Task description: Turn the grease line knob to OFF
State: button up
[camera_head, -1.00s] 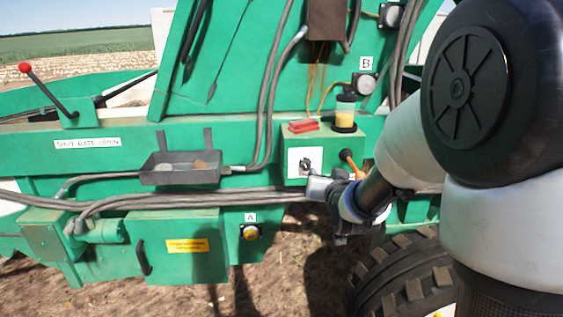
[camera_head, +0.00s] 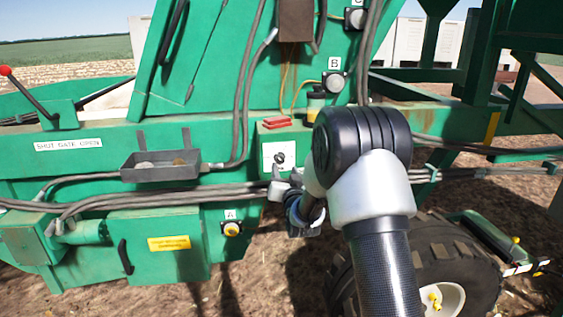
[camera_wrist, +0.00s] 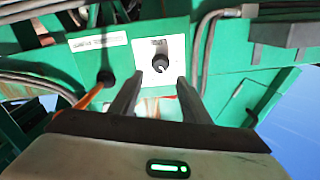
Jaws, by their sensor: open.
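The grease line knob (camera_head: 280,159) is a small black knob on a white plate on a green box. In the wrist view the knob (camera_wrist: 161,63) shows a white pointer mark, with small lettering on its plate too blurred to read. My gripper (camera_head: 287,182) is just below and in front of the box in the head view, partly hidden by my arm. In the wrist view my gripper's two dark fingers (camera_wrist: 158,84) are apart, with nothing between them. The knob lies just beyond the fingertips, between their lines and apart from them.
Beside the knob in the wrist view are a black round fitting with an orange handle (camera_wrist: 92,95) and a white label (camera_wrist: 98,39). A grey tray (camera_head: 160,166) hangs to the left, and a wheel (camera_head: 430,265) stands at lower right.

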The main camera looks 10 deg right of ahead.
aim_at(281, 160)
jog(key=w, duration=0.7)
jog(key=c, duration=1)
jog(key=shift+c, duration=0.2)
